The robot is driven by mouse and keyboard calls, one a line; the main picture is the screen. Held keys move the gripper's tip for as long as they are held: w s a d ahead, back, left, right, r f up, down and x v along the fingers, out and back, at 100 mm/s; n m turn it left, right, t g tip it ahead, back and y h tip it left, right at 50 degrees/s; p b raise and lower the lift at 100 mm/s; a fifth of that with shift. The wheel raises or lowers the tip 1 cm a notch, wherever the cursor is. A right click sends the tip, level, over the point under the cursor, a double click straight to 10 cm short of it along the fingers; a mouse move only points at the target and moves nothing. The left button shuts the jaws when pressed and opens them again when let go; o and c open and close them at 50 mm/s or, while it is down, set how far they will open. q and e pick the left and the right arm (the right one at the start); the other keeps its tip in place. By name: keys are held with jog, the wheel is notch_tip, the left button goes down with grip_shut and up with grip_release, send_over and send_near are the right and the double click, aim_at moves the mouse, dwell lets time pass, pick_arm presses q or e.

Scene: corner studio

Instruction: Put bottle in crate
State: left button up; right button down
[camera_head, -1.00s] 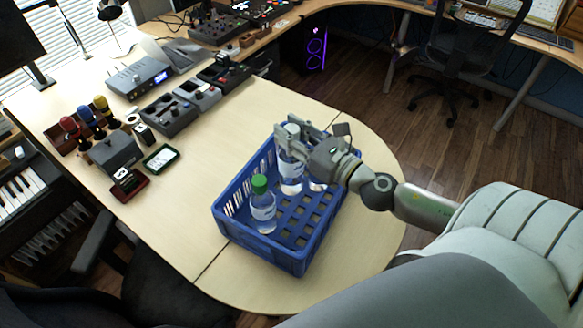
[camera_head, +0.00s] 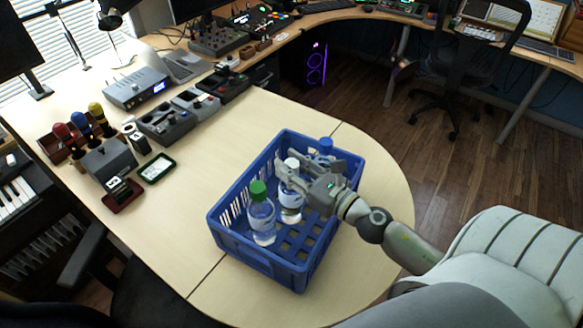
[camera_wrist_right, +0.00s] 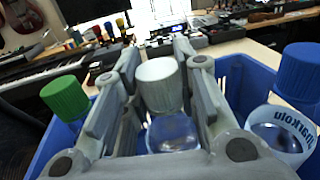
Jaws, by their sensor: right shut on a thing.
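The blue crate (camera_head: 262,262) stands on the wooden desk. My right gripper (camera_head: 293,167) is over the crate, shut on a clear bottle with a white cap (camera_head: 291,206). That bottle is upright inside the crate walls, beside a green-capped bottle (camera_head: 261,218). I cannot tell whether its base touches the crate floor. A blue-capped bottle (camera_head: 326,146) stands behind my gripper, mostly hidden. In the right wrist view the white cap (camera_wrist_right: 160,85) is between the fingers, with the green cap (camera_wrist_right: 65,98) left and the blue cap (camera_wrist_right: 303,70) right. My left gripper is out of view.
The desk (camera_head: 215,175) is clear left of the crate. Farther back are control boxes (camera_head: 165,122), a silver device (camera_head: 137,88) and a small black-framed item (camera_head: 157,168). An office chair (camera_head: 470,60) stands beyond the desk on the right.

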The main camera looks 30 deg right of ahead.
jog(key=c, duration=1.6)
grip_release()
jog(key=shift+f, duration=0.15)
jog(key=o, duration=0.5)
jog(key=shift+c, duration=0.2)
jog(key=shift+s+d+b, duration=0.15)
jog(key=shift+s+b, duration=0.25)
jog(key=shift+s, duration=0.15)
jog(key=b+v, duration=0.5)
jog(key=v, duration=0.6)
jog(key=shift+b, duration=0.3)
